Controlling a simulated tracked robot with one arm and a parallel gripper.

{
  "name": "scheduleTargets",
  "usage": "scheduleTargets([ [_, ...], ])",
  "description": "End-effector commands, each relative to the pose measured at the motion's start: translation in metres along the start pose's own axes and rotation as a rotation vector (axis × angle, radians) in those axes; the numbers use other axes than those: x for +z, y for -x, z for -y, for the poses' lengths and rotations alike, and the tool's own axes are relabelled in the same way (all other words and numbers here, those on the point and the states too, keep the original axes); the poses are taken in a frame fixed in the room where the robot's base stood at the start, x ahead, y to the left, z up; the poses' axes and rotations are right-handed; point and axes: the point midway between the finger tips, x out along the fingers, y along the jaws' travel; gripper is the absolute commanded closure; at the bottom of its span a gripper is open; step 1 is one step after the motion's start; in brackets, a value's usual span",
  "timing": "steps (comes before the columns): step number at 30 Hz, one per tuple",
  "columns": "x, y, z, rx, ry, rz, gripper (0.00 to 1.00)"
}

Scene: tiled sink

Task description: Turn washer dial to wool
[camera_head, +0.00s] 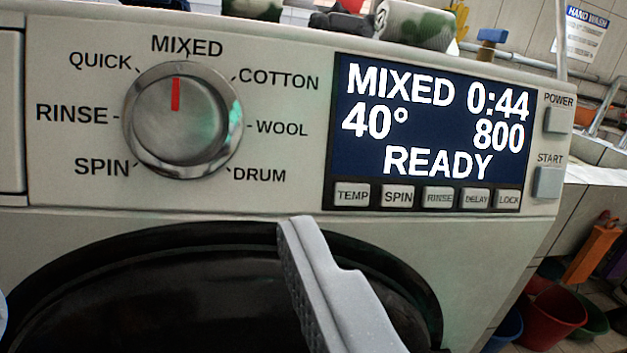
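The washer dial (180,125) is a round silver knob on the left of the washer's front panel. Its red pointer is upright, at MIXED. The WOOL label (282,129) is to the right of the dial, between COTTON and DRUM. The display (430,130) reads MIXED, 0:44, 40°, 800 and READY. One grey finger of my gripper (330,285) shows below the panel, in front of the dark door, to the lower right of the dial. Its ridged inner face is bare, with nothing against it. The other finger is not clearly seen. My gripper looks open and empty, apart from the dial.
A row of small buttons (427,196) lies under the display. POWER (558,121) and START (548,182) buttons are at the right edge. Rolled cloth (415,25) and other items lie on top of the washer. Buckets (553,318) stand on the floor at right.

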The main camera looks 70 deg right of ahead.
Motion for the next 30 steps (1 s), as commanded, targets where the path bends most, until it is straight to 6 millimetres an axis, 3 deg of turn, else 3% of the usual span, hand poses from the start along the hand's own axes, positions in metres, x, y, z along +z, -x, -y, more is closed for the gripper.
scheduleTargets([
  [5, 0.002, -0.010, -0.003, 0.010, 0.010, -0.006, 0.28],
  [24, 0.003, -0.110, -0.003, 0.008, 0.009, -0.004, 0.28],
  [30, 0.002, -0.130, -0.001, 0.004, 0.008, -0.003, 0.28],
])
